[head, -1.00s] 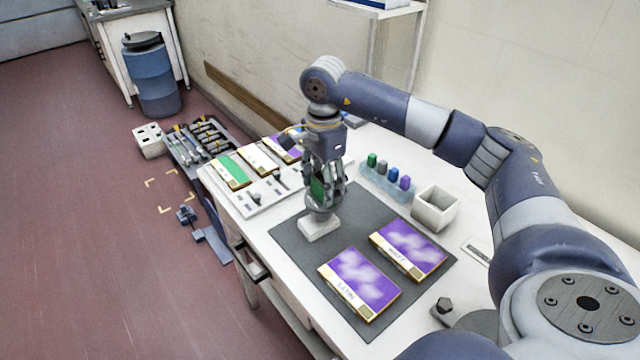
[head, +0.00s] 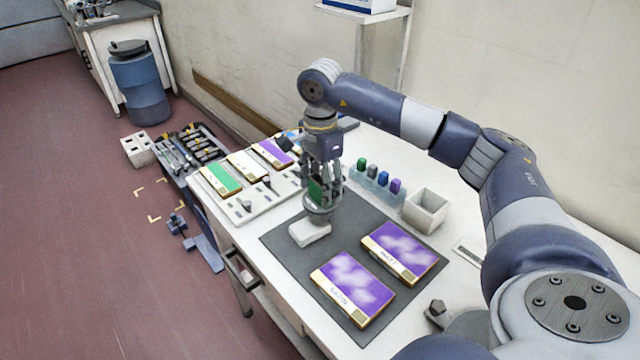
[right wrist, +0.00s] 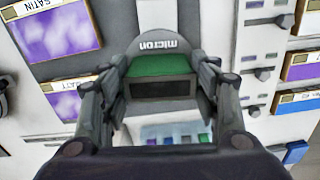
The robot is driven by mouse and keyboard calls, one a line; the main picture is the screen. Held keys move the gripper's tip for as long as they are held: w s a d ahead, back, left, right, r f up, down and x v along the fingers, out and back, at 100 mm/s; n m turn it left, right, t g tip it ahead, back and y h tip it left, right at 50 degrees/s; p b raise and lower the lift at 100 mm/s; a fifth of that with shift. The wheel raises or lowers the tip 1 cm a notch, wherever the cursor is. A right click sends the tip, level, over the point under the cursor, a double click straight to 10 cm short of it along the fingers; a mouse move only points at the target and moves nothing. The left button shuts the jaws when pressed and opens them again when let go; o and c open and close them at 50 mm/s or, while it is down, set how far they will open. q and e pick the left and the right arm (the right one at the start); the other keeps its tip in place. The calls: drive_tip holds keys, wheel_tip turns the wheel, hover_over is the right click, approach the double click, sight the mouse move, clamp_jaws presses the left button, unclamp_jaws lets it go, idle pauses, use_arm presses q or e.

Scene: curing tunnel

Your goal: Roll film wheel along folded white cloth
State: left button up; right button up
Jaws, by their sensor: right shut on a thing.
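My right gripper (head: 322,185) is shut on the film wheel (head: 320,213), holding it upright by its green-sided body. In the right wrist view the wheel (right wrist: 164,46) shows its grey rounded end marked "micron" and a green band between the two fingers. The folded white cloth (head: 309,233) lies on the dark mat, just in front of and to the left of the wheel's lower edge. The wheel overlaps the cloth's back edge in the head view; I cannot tell whether they touch. The cloth also shows at the top of the right wrist view (right wrist: 168,13). My left gripper is out of view.
Two purple sample panels (head: 352,284) (head: 400,251) lie on the dark mat (head: 285,243). A white open box (head: 427,211) and a rack of coloured bottles (head: 376,181) stand behind. A panel with levers and sample cards (head: 262,188) is at the left. Bare mat surrounds the cloth.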

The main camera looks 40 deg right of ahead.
drive_tip(key=shift+r+p, duration=2.45)
drive_tip(key=shift+r, duration=1.1)
drive_tip(key=shift+a+f, duration=0.1)
